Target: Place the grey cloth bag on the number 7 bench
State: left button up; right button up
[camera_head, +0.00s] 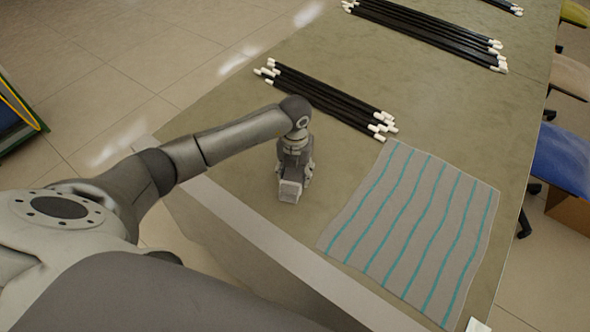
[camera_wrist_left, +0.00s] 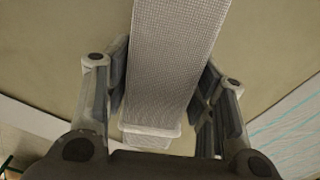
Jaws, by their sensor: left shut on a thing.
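My left gripper (camera_head: 292,188) is over the near left part of the bench (camera_head: 440,120) and points down. In the left wrist view, its fingers (camera_wrist_left: 160,120) are shut on a narrow grey thing with a woven surface, which looks like the grey cloth bag (camera_wrist_left: 172,60). In the head view only a small pale end of the bag (camera_head: 289,191) shows at the fingertips. I cannot tell whether it touches the bench top. No number 7 can be read on the bench. My right gripper is not in view.
A grey cloth with teal stripes (camera_head: 415,230) lies flat to the right of my left gripper. A bundle of black rods with white ends (camera_head: 325,98) lies behind it, and another bundle (camera_head: 430,33) farther back. Chairs, one blue (camera_head: 562,158), stand along the right side.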

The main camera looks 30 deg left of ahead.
pick_arm(q)
jog(key=shift+f, duration=0.1)
jog(key=o, duration=1.1)
jog(key=shift+c, duration=0.2)
jog(key=shift+r, duration=0.2)
jog(key=shift+w+r, duration=0.1)
jog(key=shift+r, duration=0.25)
notch_tip(320, 180, up, 11)
jog(key=b, duration=0.2)
jog(key=shift+r, duration=0.1)
